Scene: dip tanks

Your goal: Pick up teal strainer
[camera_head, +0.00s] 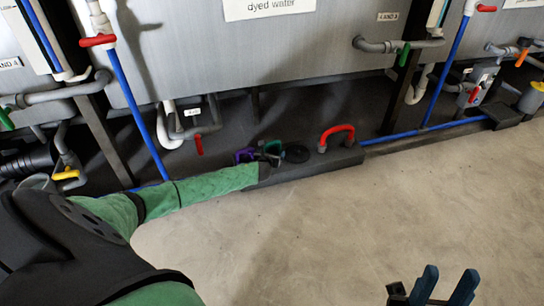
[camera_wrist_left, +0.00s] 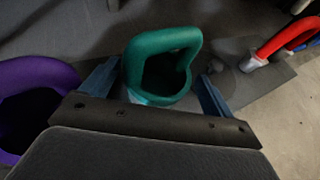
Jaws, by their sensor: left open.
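The teal strainer (camera_wrist_left: 147,44) is a rounded loop with a dark opening, upright between the two blue fingers of my left gripper (camera_wrist_left: 157,74). A gap shows beside the loop, mainly on the right. The left gripper is open around it; contact with the near part cannot be told. In the head view the teal strainer (camera_head: 272,146) is small at the end of my green-sleeved left arm, partly hidden by the gripper (camera_head: 266,157). My right gripper (camera_head: 448,274) is open and empty over the floor at the bottom right.
A purple loop (camera_wrist_left: 52,70) stands close left of my left gripper. A red handle (camera_head: 337,131) stands to the right on the dark ledge (camera_head: 315,168), past a black disc (camera_head: 297,153). Tanks, pipes and valves rise behind. The floor (camera_head: 400,200) in front is clear.

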